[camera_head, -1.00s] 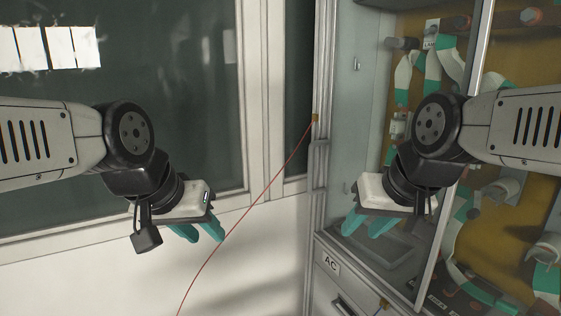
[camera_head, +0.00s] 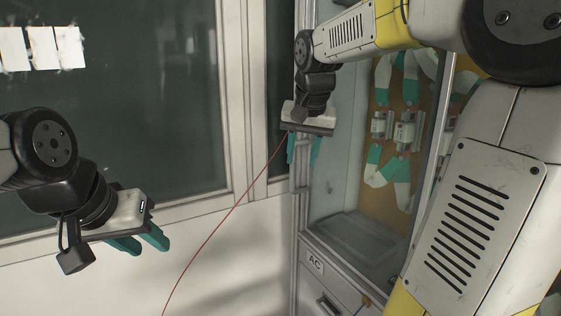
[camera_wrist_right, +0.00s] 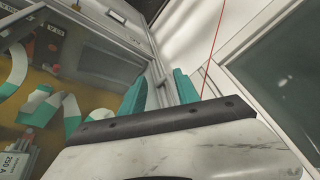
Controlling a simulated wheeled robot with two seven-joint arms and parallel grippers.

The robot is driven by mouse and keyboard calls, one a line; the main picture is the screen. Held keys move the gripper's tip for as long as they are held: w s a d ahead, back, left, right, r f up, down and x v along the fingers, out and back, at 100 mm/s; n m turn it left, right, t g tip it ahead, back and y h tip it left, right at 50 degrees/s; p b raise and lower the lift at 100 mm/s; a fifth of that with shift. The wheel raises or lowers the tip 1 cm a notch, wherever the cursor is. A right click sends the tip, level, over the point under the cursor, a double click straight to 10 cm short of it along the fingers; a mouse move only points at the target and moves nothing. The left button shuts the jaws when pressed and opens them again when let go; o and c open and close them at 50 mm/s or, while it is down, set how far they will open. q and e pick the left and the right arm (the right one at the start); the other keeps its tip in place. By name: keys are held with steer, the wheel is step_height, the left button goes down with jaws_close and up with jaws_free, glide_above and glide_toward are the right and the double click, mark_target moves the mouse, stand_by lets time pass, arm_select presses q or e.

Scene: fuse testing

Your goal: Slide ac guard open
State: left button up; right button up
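The AC guard (camera_head: 342,120) looks like the clear panel across the front of the cabinet marked AC (camera_head: 315,264). Its exact edges are hard to make out through the glass. My right gripper (camera_head: 303,151) is open at the cabinet's left upright frame, fingers pointing down in the picture. In the right wrist view its two teal fingers (camera_wrist_right: 160,92) stand apart, with the metal frame edge (camera_wrist_right: 152,70) showing between and beyond them. Contact cannot be told. My left gripper (camera_head: 139,243) is open and empty, at lower left, away from the cabinet.
A thin red line (camera_head: 222,223) runs down from the cabinet frame near my right gripper. Teal-and-white cables and fuses (camera_head: 395,132) sit behind the panel. A dark window (camera_head: 120,110) fills the left wall. My right arm hides much of the cabinet's right side.

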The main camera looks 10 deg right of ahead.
steer(key=w+m+h, duration=0.3)
steer(key=w, duration=1)
steer(key=shift+g, duration=0.3)
steer(key=x, duration=0.7)
steer(key=shift+a+f, duration=0.15)
steer(key=shift+f, duration=0.1)
jaws_close()
